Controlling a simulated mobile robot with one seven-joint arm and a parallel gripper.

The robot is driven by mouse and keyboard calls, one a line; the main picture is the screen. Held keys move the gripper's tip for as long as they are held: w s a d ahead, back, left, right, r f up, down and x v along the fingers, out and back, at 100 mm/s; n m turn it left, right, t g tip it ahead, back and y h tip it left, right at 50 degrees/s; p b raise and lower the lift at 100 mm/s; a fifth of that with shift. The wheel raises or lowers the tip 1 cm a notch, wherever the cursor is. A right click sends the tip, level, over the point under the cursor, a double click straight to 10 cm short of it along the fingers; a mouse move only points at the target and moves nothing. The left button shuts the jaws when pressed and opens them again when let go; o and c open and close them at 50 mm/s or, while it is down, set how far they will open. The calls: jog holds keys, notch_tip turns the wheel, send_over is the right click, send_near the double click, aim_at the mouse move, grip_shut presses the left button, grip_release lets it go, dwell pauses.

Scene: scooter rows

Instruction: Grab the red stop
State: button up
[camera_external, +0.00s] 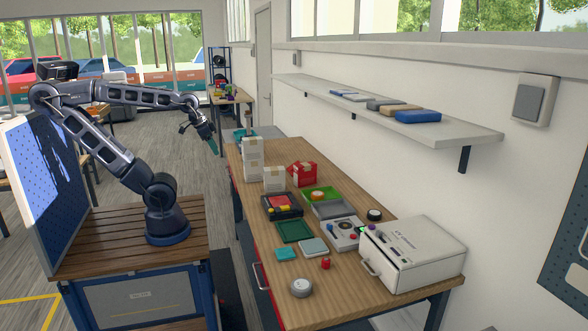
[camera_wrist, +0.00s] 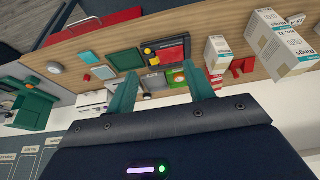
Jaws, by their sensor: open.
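I cannot tell for sure which thing is the red stop. A small red cylinder (camera_external: 326,264) stands near the front edge of the workbench; it looks like the small red piece in the wrist view (camera_wrist: 87,77). A larger red block (camera_external: 302,174) sits farther back, beside the white boxes, and also shows in the wrist view (camera_wrist: 243,66). My gripper (camera_external: 213,147) is off the bench's left edge, above and well apart from both. Its teal fingers (camera_wrist: 161,88) are spread with nothing between them.
White boxes (camera_external: 252,160) stand stacked at the bench's far end. A dark red tray (camera_external: 281,206), green tray (camera_external: 295,232), grey puck (camera_external: 301,287) and white drawer unit (camera_external: 414,252) crowd the bench (camera_external: 380,303). A wall shelf (camera_external: 450,128) hangs above.

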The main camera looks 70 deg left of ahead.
jog(key=shift+w, duration=0.1)
jog(key=w+d+m, duration=0.4)
jog(key=w+d, duration=0.3)
jog(key=w, duration=0.5)
jog(key=m+g+h, duration=0.2)
jog(key=m+h, duration=0.2)
jog(key=m, duration=0.4)
send_over(326, 259)
jog(key=s+a, duration=0.2)
jog(key=a, duration=0.1)
notch_tip(326, 259, down, 22)
jog(key=x, duration=0.9)
jog(key=shift+w+f, duration=0.1)
jog(key=shift+f, duration=0.25)
